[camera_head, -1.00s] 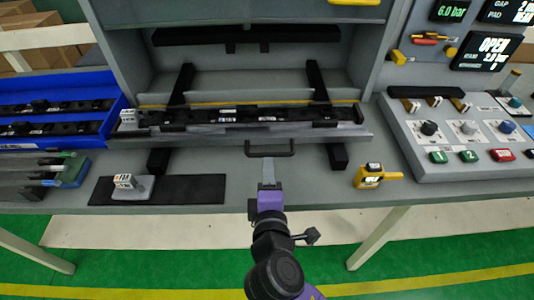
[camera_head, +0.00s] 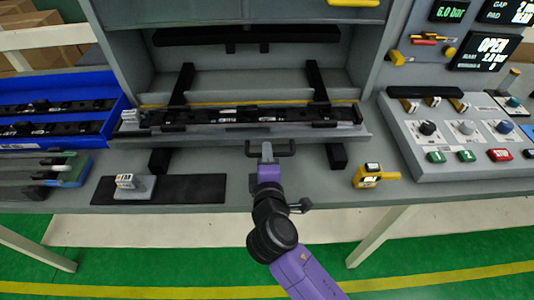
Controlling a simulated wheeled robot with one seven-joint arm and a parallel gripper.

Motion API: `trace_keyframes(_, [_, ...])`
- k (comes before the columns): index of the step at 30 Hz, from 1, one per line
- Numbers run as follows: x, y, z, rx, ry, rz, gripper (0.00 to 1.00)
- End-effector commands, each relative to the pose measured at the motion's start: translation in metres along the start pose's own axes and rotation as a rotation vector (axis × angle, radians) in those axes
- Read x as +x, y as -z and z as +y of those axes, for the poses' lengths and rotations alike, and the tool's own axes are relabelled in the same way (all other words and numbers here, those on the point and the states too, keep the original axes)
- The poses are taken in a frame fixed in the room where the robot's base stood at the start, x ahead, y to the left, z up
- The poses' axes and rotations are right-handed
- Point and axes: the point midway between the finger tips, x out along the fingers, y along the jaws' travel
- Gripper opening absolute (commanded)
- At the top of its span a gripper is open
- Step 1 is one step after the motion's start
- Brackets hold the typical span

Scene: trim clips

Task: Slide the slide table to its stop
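The slide table (camera_head: 340,132) is a grey plate at the front of the press opening, lying across two black rails. It carries a long black trim part (camera_head: 255,116). A black bar handle (camera_head: 285,148) sticks out from its front edge. My gripper (camera_head: 267,148) reaches up from below, with its tip at the handle's middle. From this view I cannot tell whether the fingers are around the handle or only touching it, nor whether they are apart.
A blue bin (camera_head: 58,142) with black parts stands at left. A black mat (camera_head: 190,190) with a small grey block (camera_head: 132,186) lies at front left. A yellow device (camera_head: 372,176) sits right of the handle. A button panel (camera_head: 465,135) is at right.

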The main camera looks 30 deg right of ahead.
Motion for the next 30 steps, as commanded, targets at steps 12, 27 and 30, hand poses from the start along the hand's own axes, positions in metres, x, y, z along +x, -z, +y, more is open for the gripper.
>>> trace_keyframes(12, [-0.0004,0.0001,-0.0002,0.000,0.000,0.000,0.00])
trace_keyframes(27, [-0.0006,0.0003,-0.0006,0.000,0.001,0.001,0.00])
trace_keyframes(30, [-0.0006,0.0003,-0.0007,0.000,0.001,0.001,0.00])
